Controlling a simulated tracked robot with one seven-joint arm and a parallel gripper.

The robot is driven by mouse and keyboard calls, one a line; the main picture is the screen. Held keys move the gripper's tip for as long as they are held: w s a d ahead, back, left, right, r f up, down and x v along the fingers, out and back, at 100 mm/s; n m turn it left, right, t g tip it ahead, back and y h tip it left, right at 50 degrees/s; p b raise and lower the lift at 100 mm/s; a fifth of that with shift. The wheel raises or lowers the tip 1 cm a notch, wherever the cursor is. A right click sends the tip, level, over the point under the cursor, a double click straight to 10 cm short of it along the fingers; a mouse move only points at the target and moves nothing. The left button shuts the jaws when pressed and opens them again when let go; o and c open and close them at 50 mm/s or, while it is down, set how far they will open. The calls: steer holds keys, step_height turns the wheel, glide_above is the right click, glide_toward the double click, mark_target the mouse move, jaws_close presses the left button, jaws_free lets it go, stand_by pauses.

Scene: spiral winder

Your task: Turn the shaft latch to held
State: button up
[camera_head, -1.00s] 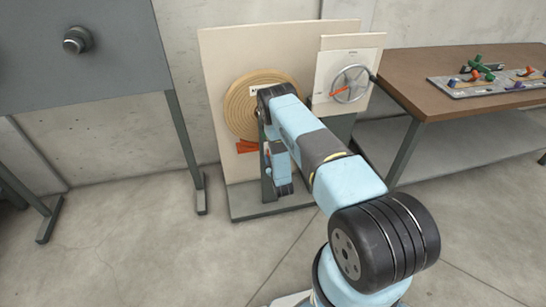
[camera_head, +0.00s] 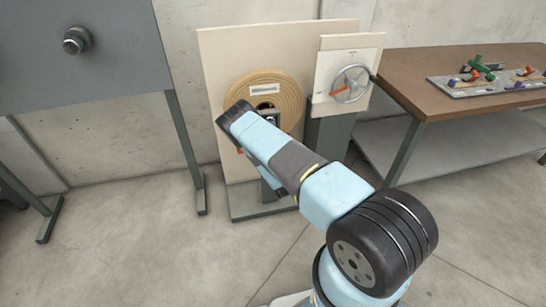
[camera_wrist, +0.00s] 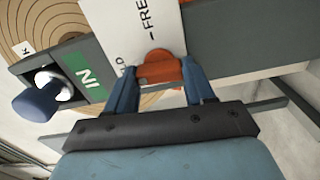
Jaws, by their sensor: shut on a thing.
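The shaft latch (camera_wrist: 157,57) is an orange piece with a rounded hub on a white plate (camera_wrist: 135,30), shown in the wrist view. The plate bears the word FREE and a partly covered word ending in LD. My gripper (camera_wrist: 160,73) has its two blue fingers on either side of the latch and is shut on it. Which word the latch points to, I cannot tell. The tan spiral coil (camera_head: 293,98) shows behind my arm on a cream panel (camera_head: 222,66).
In the wrist view, a blue knob (camera_wrist: 35,103) and a green IN label (camera_wrist: 82,76) lie left of the latch. In the head view, a handwheel (camera_head: 351,83) is right of the coil. A brown table (camera_head: 420,65) stands at right, a grey panel (camera_head: 110,60) at left.

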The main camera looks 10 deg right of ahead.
steer(key=shift+a+f+n, duration=0.15)
steer(key=shift+a+n, duration=0.15)
steer(key=shift+n, duration=0.2)
steer(key=o, duration=1)
steer(key=shift+d, duration=0.15)
steer(key=shift+o, duration=0.2)
steer(key=s, duration=1.3)
steer(key=shift+s, duration=0.4)
